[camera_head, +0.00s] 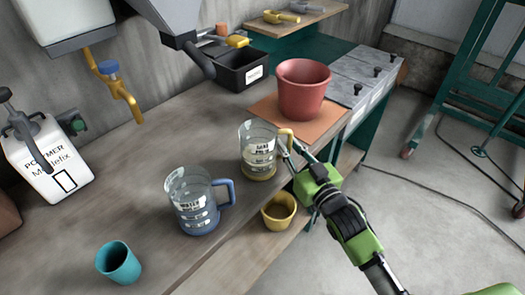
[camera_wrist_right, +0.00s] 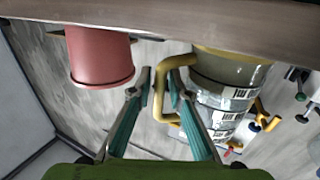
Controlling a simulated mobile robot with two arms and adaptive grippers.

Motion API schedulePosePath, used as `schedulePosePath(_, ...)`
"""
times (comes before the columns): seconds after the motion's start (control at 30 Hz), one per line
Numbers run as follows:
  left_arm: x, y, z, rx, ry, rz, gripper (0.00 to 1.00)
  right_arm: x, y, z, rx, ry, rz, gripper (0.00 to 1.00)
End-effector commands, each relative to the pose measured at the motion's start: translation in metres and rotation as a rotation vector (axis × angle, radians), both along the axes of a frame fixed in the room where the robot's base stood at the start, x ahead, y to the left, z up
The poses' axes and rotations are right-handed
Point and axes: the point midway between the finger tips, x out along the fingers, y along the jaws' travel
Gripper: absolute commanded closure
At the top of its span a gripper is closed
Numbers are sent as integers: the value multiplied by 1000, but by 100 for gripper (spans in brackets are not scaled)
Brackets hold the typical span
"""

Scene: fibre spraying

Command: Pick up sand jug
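The sand jug is a clear measuring jug with a yellow base and yellow handle (camera_head: 258,155), upright on the wooden table near its right edge. It also shows upside down in the right wrist view (camera_wrist_right: 222,95). My right gripper (camera_head: 290,148) reaches in from the right at the jug's handle. In the right wrist view its two fingers (camera_wrist_right: 160,78) stand apart, with the yellow handle (camera_wrist_right: 160,100) between or just beyond their tips; contact cannot be made out. My left gripper is not in view.
A blue-handled jug (camera_head: 198,202) stands to the left and a teal cup (camera_head: 118,262) at front left. A yellow cup (camera_head: 279,211) is close below my right gripper. A red bucket (camera_head: 303,88) stands behind on an orange board (camera_head: 330,125). A white polymer canister (camera_head: 48,165) is far left.

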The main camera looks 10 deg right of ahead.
Motion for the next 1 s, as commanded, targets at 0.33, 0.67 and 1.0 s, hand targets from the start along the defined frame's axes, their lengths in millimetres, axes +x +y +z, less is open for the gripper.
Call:
schedulePosePath(0.33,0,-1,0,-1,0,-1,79,0,0,3,4,-6,1,100)
schedulePosePath(0.67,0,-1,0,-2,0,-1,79,0,0,4,2,-6,0,100)
schedulePosePath(1.0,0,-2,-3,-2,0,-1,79,0,0,22,2,-9,1,100)
